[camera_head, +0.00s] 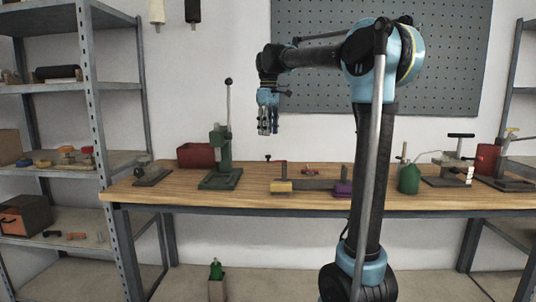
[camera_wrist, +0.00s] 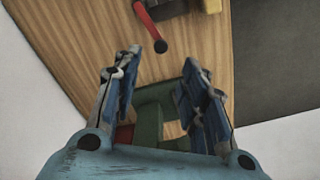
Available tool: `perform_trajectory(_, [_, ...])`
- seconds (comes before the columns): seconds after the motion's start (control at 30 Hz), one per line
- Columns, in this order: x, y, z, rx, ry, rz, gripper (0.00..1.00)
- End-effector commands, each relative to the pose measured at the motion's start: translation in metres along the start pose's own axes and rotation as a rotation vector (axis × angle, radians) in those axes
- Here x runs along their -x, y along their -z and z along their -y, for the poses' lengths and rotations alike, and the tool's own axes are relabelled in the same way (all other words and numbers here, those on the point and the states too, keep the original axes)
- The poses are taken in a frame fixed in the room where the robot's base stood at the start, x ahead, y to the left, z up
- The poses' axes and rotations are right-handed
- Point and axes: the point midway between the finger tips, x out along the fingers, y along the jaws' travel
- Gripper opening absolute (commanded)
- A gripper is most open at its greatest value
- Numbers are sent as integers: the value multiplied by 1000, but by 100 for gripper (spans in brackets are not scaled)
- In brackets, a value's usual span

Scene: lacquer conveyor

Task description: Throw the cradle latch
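A low grey cradle (camera_head: 318,184) with a yellow block (camera_head: 281,186) at its left end and a purple block (camera_head: 343,188) at its right end lies on the workbench. In the wrist view a red lever with a black ball end (camera_wrist: 150,25) sticks out beside a dark block and the yellow block (camera_wrist: 212,5); it looks like the latch. My gripper (camera_head: 268,130) hangs fingers down above the bench, left of the cradle. In the wrist view its fingers (camera_wrist: 163,60) are apart with nothing gripped, and the lever lies beyond the tips.
A green press (camera_head: 222,178) with a tall lever stands left of the cradle and shows below my fingers in the wrist view (camera_wrist: 150,118). A red bin (camera_head: 195,155) is behind it. A green bottle (camera_head: 409,180) and a clamp fixture (camera_head: 452,170) stand to the right. Shelves (camera_head: 98,110) flank the bench.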

Motion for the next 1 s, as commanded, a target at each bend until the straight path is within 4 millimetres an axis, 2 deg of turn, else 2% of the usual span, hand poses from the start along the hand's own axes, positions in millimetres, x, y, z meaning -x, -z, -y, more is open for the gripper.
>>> perform_trajectory(0.3, [-55,0,0,-1,0,0,39])
perform_trajectory(0.5, [-81,0,0,-1,0,0,39])
perform_trajectory(0.7, [-94,-1,0,-1,0,0,39])
perform_trajectory(1.0, [-96,-1,0,-1,0,0,39])
